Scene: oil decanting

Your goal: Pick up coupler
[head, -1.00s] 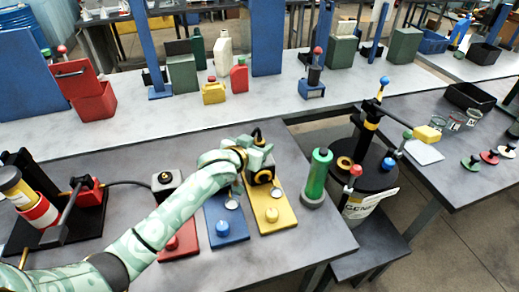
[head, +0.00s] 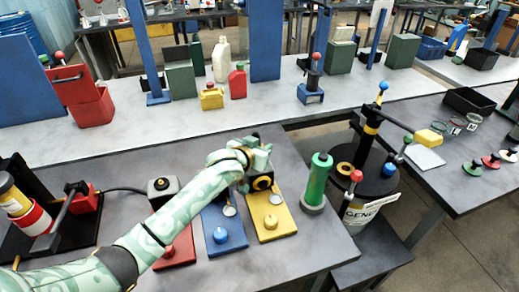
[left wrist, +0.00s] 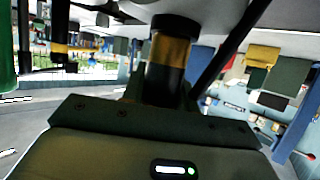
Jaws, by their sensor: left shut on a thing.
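In the left wrist view, a black cylinder with a gold-brown band, which I take to be the coupler (left wrist: 168,62), stands upright at the jaws of my left gripper. In the head view, my left gripper (head: 260,160) is over the back end of the yellow board (head: 278,232). It is shut on the coupler, which the hand mostly hides there. A black block with a yellow ring (head: 262,183) shows just below the hand, at the back of that board. My right gripper is in neither view.
A blue board (head: 220,251) and a red board (head: 180,254) lie left of the yellow one. A green cylinder (head: 317,180) stands close on its right. Beyond it is a black-topped drum (head: 375,182) with colored knobs. The table's front right is clear.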

